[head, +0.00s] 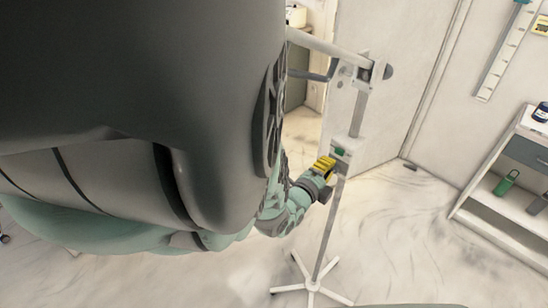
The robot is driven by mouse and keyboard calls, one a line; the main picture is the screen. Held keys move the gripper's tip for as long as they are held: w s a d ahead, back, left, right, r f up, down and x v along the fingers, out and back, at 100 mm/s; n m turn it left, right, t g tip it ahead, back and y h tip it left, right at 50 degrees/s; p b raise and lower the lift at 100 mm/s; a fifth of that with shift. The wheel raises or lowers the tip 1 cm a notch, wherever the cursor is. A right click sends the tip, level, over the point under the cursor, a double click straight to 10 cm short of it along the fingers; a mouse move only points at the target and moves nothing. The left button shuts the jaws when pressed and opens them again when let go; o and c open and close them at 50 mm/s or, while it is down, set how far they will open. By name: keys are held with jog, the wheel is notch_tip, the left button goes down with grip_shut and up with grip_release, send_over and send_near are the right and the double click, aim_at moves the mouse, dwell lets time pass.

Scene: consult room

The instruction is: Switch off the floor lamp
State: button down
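The floor lamp (329,225) stands upright on a white star-shaped foot. Its thin pole rises to a joint with a white horizontal arm reaching left, partly cut off by my own body. A pale box (347,147) with a small green part (339,151) sits about midway up the pole. My gripper (325,164), with yellow fingertips, is at the left of this box, just below the green part. It looks very close to the box; I cannot tell if it touches. The fingers are too small to tell open from shut. Whether the lamp is lit cannot be seen.
My dark arm fills the upper left and hides much of the room. A white shelf unit (485,222) with a green bottle (507,182) stands at the right. A door (400,70) is behind the lamp. Pale marble floor lies clear between lamp and shelf.

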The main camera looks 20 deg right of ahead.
aim_at(336, 154)
jog(key=shift+w+b+x, duration=0.25)
jog(key=shift+b+x, duration=0.5)
jog(key=shift+x, duration=1.4)
jog(key=shift+a, duration=0.1)
